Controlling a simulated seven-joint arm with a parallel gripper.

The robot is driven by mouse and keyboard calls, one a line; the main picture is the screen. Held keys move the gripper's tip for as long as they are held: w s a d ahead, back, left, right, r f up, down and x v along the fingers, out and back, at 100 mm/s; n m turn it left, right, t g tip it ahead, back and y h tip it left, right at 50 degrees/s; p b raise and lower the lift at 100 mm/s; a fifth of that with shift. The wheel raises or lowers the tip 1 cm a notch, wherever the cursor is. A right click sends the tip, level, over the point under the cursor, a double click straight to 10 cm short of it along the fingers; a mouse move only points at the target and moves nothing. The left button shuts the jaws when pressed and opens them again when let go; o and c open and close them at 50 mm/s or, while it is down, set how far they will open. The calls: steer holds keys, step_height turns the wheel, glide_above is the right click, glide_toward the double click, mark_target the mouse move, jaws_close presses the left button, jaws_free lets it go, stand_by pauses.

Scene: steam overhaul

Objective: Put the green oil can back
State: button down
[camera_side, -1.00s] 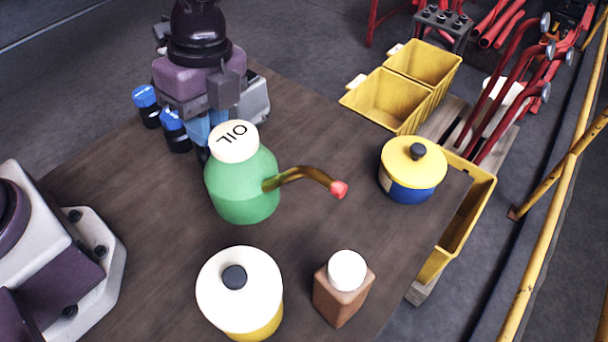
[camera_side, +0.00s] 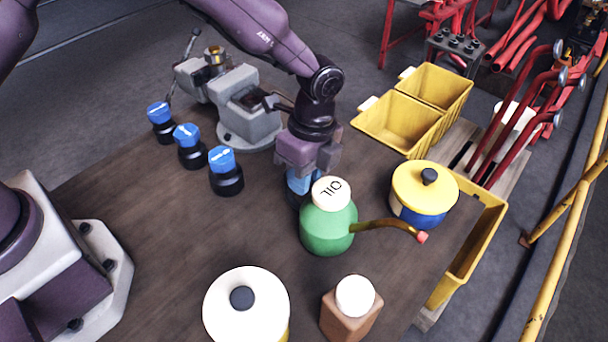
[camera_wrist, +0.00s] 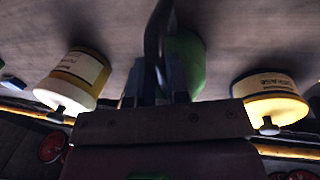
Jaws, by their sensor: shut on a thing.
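The green oil can (camera_side: 328,228) has a cream cap marked OIL and a brown spout with a red tip pointing right. It looks upright over the right half of the bench. I cannot tell whether its base touches the wood.
A yellow-and-blue tin (camera_side: 424,194) stands close right, near the spout. A white-lidded tin (camera_side: 246,305) and a brown bottle (camera_side: 350,315) stand in front. Several blue-capped bottles (camera_side: 192,146) and a vise (camera_side: 245,105) are at back left. Yellow bins (camera_side: 400,125) lie beyond the bench.

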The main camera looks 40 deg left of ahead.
steer(key=shift+f, duration=0.25)
steer(key=c, duration=1.1)
jaws_free()
steer(key=shift+f, duration=0.1)
step_height(320, 180, up, 12)
steer(key=w, duration=0.2)
steer(key=shift+w, duration=0.1)
